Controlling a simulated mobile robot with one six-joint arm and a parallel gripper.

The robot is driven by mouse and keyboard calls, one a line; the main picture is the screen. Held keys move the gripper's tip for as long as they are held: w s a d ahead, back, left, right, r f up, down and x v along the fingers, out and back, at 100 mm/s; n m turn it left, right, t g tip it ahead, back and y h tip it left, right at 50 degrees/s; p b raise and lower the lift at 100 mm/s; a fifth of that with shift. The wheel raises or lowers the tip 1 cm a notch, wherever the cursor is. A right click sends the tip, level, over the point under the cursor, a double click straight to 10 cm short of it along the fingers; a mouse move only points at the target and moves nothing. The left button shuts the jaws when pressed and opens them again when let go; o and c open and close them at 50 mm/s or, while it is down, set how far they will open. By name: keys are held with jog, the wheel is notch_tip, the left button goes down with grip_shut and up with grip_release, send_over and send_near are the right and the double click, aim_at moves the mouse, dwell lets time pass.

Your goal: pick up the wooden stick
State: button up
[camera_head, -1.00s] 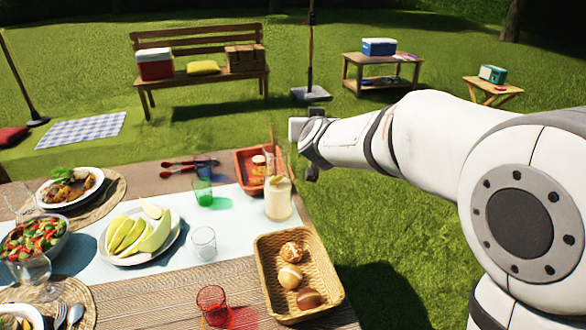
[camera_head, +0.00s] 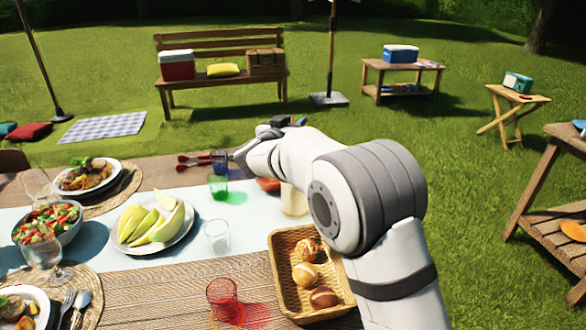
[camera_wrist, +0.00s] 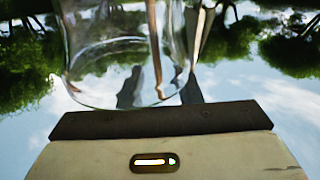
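The wooden stick (camera_wrist: 155,45) shows in the wrist view as a thin brown rod, seen through or inside the clear glass pitcher (camera_wrist: 90,70). My gripper (camera_wrist: 160,92) has two dark fingers apart, with the end of the stick appearing between them. I cannot tell whether a finger touches it. In the head view, my arm hides the stick and most of the pitcher; only a pale lower part of the pitcher (camera_head: 293,200) shows. My gripper (camera_head: 280,121) is partly hidden there, at the table's far right corner.
A bread basket (camera_head: 283,290) stands on the right side of the table, close beside my arm. A green glass (camera_head: 218,186), a clear glass (camera_head: 217,236), a red glass (camera_head: 222,294) and a plate of melon (camera_head: 122,240) stand left. Grass lies beyond the right edge.

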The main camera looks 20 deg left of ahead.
jog(key=shift+w, duration=0.8)
jog(key=shift+c, duration=0.2)
grip_shut()
